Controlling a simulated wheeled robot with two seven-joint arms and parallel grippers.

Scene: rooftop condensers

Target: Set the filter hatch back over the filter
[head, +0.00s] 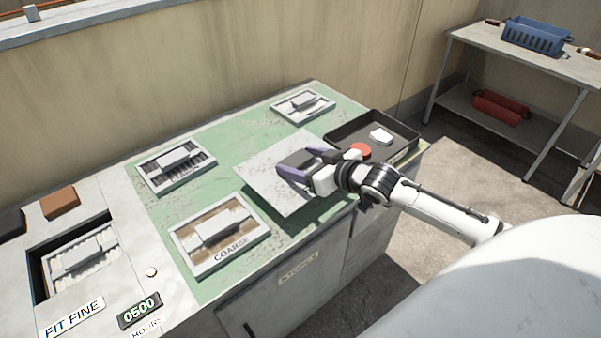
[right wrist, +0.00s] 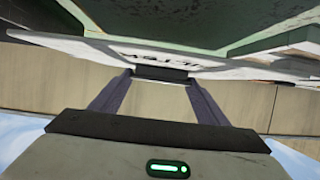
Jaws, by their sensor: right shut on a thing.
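My right gripper (head: 292,170) is shut on the filter hatch (head: 262,172), a thin pale grey, speckled plate. It holds the hatch over the green mat, right of the coarse filter. In the right wrist view the fingers (right wrist: 160,82) close on a dark grip on the hatch (right wrist: 90,52), which bears blurred lettering. A white pleated filter (head: 90,262) with a grey handle sits in the dark, uncovered opening at the left of the unit, above the FIT FINE label (head: 72,319). My left gripper is not in view.
On the green mat (head: 220,170) lie a COARSE filter (head: 205,252), a dark-ribbed filter (head: 195,172) and another framed filter (head: 285,112). A black tray (head: 345,131) holds a white item and a red round one. A brown block (head: 60,202) stands behind the opening.

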